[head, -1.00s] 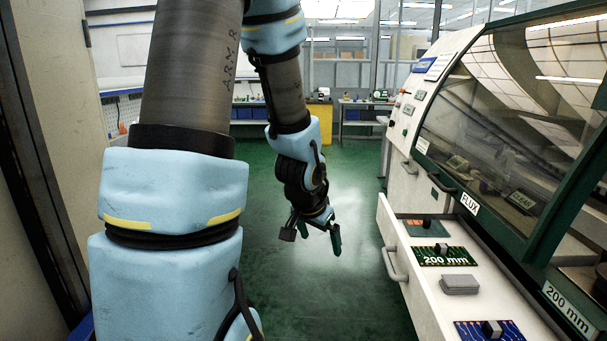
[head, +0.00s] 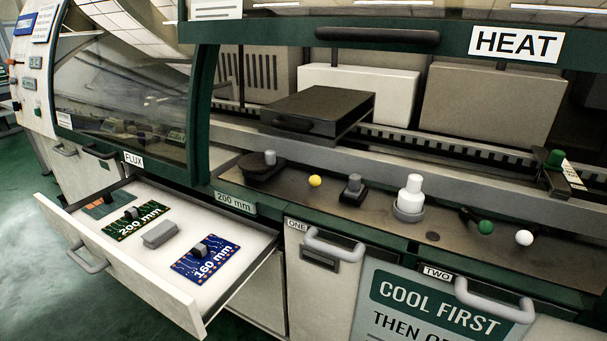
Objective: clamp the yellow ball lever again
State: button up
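The yellow ball (head: 315,181) shows on the brown shelf of the machine, left of its middle. A dark clamp base with a grey knob (head: 269,158) stands just left of it, and a dark block with a small grey post (head: 353,187) stands to its right. The lever arm under the ball is too small to make out, so I cannot tell whether it is clamped. My gripper is out of view, and no part of my arm shows near the ball.
An open drawer (head: 130,267) with green and blue boards juts out at the lower left. A white knob (head: 409,195), a green ball (head: 486,227) and a white ball (head: 524,237) stand further right on the shelf. Door handles (head: 334,246) stick out below its edge.

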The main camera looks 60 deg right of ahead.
aim_at(315, 181)
jog(key=z, duration=2.1)
jog(key=i+l+u, duration=0.1)
jog(key=u, duration=0.3)
jog(key=i+l+u, duration=0.1)
jog(key=u, duration=0.25)
jog(key=i+l+u, duration=0.1)
jog(key=u, duration=0.3)
jog(key=l+u, duration=0.35)
jog(key=i+j, duration=0.05)
jog(key=j, duration=0.05)
